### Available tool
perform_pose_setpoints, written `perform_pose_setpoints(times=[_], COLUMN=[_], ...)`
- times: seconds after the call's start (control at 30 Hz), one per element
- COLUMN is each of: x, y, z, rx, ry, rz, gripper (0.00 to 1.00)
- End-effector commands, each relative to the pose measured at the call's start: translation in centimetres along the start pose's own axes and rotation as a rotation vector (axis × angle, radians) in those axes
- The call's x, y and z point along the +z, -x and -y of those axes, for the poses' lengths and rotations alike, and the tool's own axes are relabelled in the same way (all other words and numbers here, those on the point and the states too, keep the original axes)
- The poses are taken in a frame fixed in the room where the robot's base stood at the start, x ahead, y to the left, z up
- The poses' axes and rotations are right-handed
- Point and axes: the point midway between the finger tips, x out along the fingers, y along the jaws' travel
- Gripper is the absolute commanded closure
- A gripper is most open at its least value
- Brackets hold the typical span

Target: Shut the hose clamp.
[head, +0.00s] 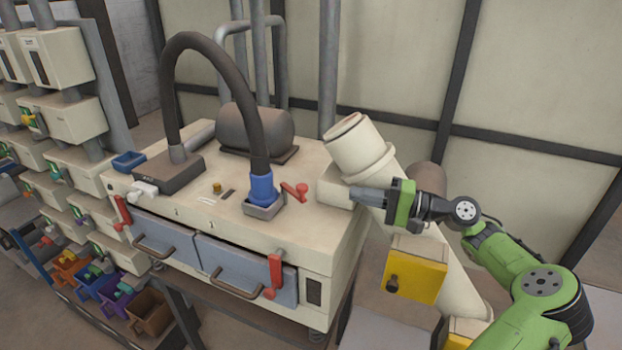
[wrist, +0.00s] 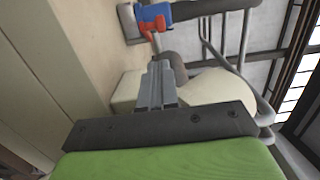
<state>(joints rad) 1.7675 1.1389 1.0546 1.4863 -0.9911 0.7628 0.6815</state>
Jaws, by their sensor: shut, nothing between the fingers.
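The hose clamp shows as a red lever (head: 295,191) with a round red knob, beside the blue coupling (head: 263,190) at the end of the dark hose (head: 258,120). The lever sticks out to the right of the coupling, above the machine top. In the wrist view the red lever (wrist: 149,30) and blue coupling (wrist: 154,13) are beyond my fingertips at the top. My gripper (head: 356,194) is shut and empty, to the right of the lever and apart from it, its fingers pointing left toward it. The shut fingers also show in the wrist view (wrist: 157,85).
A cream cylindrical spout (head: 356,146) stands close behind my gripper. A dark motor drum (head: 256,130) lies at the back of the machine top (head: 225,226). Red-handled latches (head: 275,275) are on the machine front. The top between lever and front edge is clear.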

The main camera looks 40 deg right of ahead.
Motion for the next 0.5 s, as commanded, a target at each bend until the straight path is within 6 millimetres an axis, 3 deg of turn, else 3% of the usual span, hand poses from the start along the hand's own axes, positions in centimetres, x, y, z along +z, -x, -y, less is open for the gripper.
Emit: perform_pose_setpoints(times=[0.17, 0.5], x=[0.1, 0.1], y=[-2.2, -8.8], z=[0.0, 0.1], rx=[0.001, 0.001], ry=[0.000, 0.000], rz=[0.003, 0.001], gripper=[1.00, 1.00])
